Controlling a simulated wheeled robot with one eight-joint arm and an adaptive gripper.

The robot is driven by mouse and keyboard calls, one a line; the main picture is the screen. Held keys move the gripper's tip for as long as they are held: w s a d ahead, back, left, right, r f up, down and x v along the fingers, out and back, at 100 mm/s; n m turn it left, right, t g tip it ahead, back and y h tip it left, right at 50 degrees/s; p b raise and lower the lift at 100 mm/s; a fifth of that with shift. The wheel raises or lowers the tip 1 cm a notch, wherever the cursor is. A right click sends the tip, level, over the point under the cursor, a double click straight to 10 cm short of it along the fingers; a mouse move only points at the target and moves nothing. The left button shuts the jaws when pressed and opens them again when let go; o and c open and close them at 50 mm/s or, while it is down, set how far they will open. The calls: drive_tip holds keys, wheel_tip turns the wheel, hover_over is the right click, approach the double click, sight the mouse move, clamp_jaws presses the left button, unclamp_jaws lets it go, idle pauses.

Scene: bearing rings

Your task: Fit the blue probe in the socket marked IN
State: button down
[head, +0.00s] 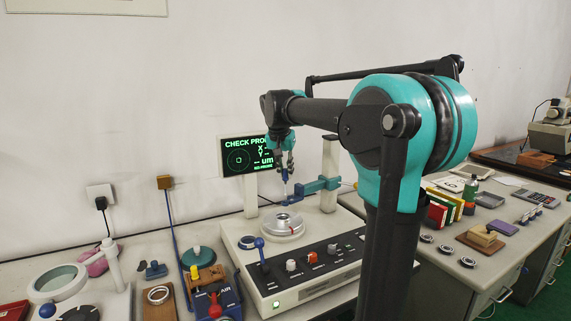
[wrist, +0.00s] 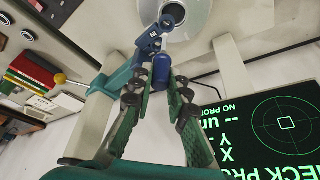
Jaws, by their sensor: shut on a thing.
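My gripper (head: 285,170) points down over the gauge machine, and its fingers are closed on the blue probe (wrist: 161,72). In the wrist view the probe's rounded blue body shows between the fingertips (wrist: 160,84). The blue socket block (wrist: 150,42), with small white marking that I cannot read surely, is just beyond the probe, at the end of a teal bracket arm (head: 322,186). In the head view the probe (head: 285,187) hangs upright close above the socket end. Its lower tip is too small to tell whether it touches the socket.
The screen (head: 252,157) reads CHECK PROBE. A metal ring seat (head: 284,226) lies below the bracket on the machine, whose front panel (head: 310,268) has knobs and a blue lever (head: 260,246). A post (head: 329,165) stands to the right. Rings and tools crowd both sides.

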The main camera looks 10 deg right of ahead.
sight(284, 178)
drive_tip(key=shift+f, duration=0.45)
drive_tip(key=shift+f, duration=1.6)
idle(1.1)
drive_tip(key=shift+f, duration=0.35)
drive_tip(key=shift+f, duration=1.55)
drive_tip(key=c, duration=1.4)
unclamp_jaws()
drive_tip(key=shift+r, duration=0.1)
drive_tip(key=v, duration=1.2)
